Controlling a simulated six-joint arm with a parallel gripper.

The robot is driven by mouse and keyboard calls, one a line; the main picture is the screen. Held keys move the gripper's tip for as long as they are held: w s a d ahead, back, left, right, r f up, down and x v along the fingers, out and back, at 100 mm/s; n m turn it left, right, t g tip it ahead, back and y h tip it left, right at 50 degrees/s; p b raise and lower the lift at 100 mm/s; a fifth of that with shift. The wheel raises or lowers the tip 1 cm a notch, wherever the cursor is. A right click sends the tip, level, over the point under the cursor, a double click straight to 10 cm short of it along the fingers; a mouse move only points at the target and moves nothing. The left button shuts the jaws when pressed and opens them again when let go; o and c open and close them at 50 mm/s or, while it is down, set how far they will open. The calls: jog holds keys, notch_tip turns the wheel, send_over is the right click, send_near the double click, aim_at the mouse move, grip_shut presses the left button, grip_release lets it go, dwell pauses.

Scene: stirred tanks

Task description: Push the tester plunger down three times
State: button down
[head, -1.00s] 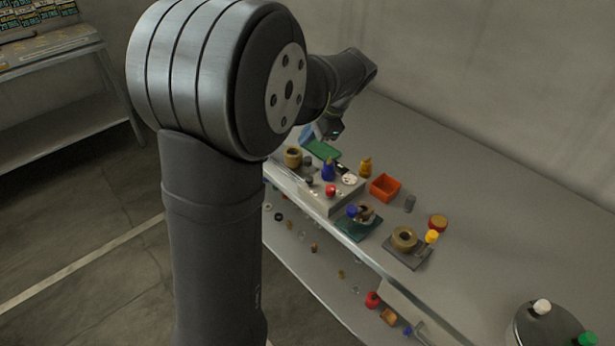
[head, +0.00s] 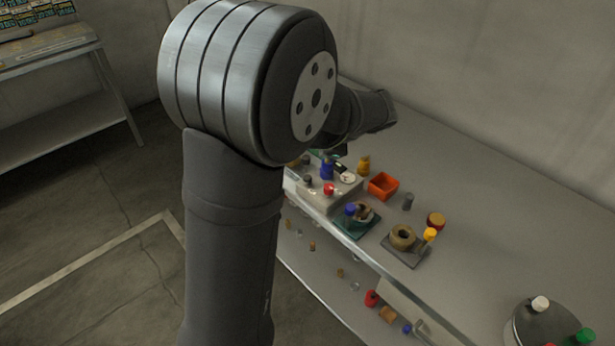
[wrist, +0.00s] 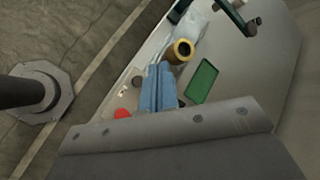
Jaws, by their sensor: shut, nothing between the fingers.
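A grey box (head: 318,199), which looks like the tester, stands on the bench with a red knob (head: 329,189), a small dark knob (head: 307,181) and a pale round dial (head: 347,177). A blue upright piece (head: 327,169) stands by its back. I cannot tell for sure which part is the plunger. In the wrist view my gripper (wrist: 160,70) has its blue-grey fingers together and empty, over the bench. The red knob (wrist: 121,113) shows left of the fingers, partly cut off by the gripper body. In the head view my arm hides the fingertips.
A green plate (wrist: 202,81) and a yellow-rimmed cylinder (wrist: 183,50) lie near the fingers. An orange bin (head: 383,186), a yellow bottle (head: 363,166) and two stands with rings (head: 403,238) are right of the box. The bench's back right is clear.

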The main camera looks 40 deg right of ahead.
jog(key=shift+f, duration=4)
jog(key=shift+f, duration=0.15)
jog(key=shift+f, duration=0.3)
jog(key=shift+f, duration=0.7)
jog(key=shift+r, duration=1.15)
jog(key=shift+r, duration=2.5)
